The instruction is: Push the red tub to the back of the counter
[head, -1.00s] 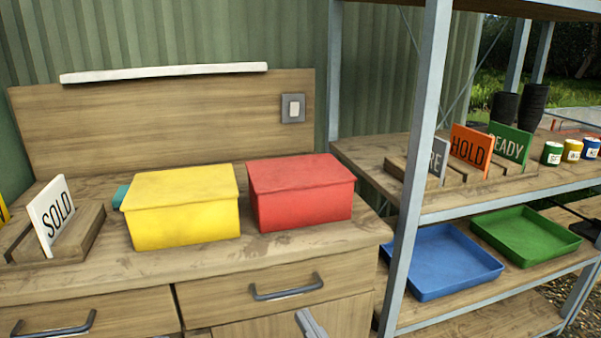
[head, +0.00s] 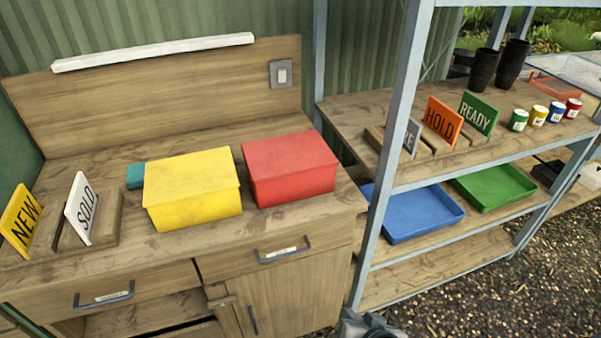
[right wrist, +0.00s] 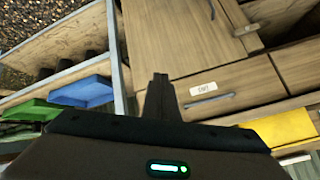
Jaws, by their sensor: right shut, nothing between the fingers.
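The red tub (head: 290,168) is a lidded box on the wooden counter (head: 190,238), close to the front edge at the right end. Bare counter shows behind it, up to the wooden back panel (head: 170,97). My right gripper (head: 352,316) is low at the bottom edge of the head view, below the counter top and apart from the tub. In the right wrist view its fingers (right wrist: 158,82) are shut and empty, in front of the drawer and cupboard fronts. The red tub cannot be made out in that view. My left gripper is not in view.
A yellow tub (head: 193,188) stands just left of the red one, with a teal item (head: 135,176) beside it. SOLD (head: 81,210) and NEW (head: 20,220) signs stand at left. A shelf post (head: 392,150) rises right of the counter. Blue (head: 413,212) and green trays lie on the shelf.

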